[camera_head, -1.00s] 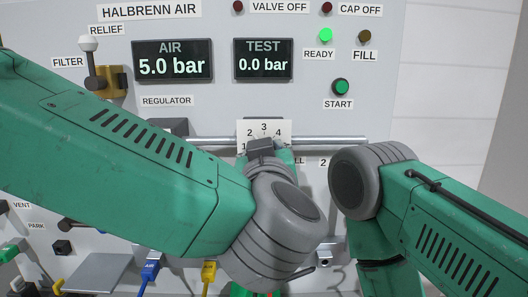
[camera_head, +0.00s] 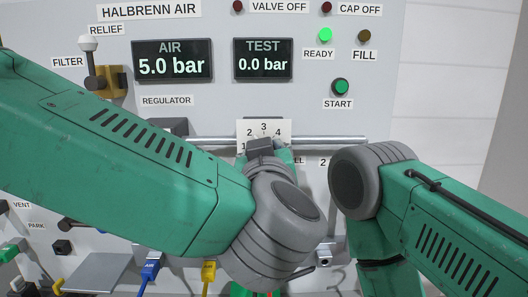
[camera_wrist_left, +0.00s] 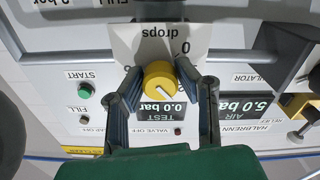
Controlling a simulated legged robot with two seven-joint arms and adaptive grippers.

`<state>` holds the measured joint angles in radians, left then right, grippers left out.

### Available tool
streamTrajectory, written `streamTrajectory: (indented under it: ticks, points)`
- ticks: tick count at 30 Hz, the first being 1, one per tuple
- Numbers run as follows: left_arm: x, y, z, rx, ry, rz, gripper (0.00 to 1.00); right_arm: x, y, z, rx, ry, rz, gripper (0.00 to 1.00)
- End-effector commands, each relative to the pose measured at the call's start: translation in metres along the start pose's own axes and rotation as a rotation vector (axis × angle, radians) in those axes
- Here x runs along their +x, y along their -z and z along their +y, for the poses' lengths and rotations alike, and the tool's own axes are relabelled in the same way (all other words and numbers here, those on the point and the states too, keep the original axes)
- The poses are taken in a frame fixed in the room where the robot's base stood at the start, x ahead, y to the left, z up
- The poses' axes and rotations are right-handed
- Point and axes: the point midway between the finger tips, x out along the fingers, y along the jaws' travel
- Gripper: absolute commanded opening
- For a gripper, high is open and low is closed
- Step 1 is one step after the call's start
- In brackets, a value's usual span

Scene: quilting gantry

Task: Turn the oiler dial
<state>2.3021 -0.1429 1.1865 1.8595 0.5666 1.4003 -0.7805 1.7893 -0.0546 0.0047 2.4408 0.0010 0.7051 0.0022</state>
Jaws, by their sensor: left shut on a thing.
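The oiler dial is a round yellow knob (camera_wrist_left: 160,78) with a pointer mark on its face, seen in the left wrist view. It sits on a white scale plate (camera_wrist_left: 150,40) marked "drops", with a 0 showing. My left gripper (camera_wrist_left: 164,72) is shut on the knob, one finger on each side. In the head view the scale plate (camera_head: 263,126) shows 1 to 4, and my left arm hides the knob. My right arm is at the right of the head view; its gripper is out of sight.
A horizontal metal bar (camera_head: 330,140) runs across the panel close to the scale plate. The READY lamp (camera_head: 325,35) is lit green above the START button (camera_head: 340,87). The displays read AIR 5.0 bar (camera_head: 172,61) and TEST 0.0 bar (camera_head: 263,60). A grey shelf (camera_head: 95,272) juts out lower left.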

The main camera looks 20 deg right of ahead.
Motion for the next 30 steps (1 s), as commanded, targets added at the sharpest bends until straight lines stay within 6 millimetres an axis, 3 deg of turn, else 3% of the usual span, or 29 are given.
streamTrajectory:
  ticks: [16, 17, 18, 30]
  points:
    - [0.0007, 0.0006, -0.0004, -0.001, 0.001, 0.001, 0.0, 0.0, 0.0, 0.0, 0.0, 0.0, 0.0, 0.58]
    - [0.0008, 0.0006, -0.0005, -0.001, 0.001, 0.001, 0.35, 0.0, 0.0, 0.0, 0.0, 0.0, 0.0, 0.58]
    - [0.0007, 0.0005, -0.0005, -0.001, 0.001, 0.001, 0.48, 0.0, 0.0, 0.0, 0.0, 0.0, 0.0, 0.58]
    - [-0.0062, 0.0005, 0.0, 0.0, -0.002, 0.0, 0.48, -0.0009, -0.0021, -0.0006, 0.0, -0.001, 0.002, 0.58]
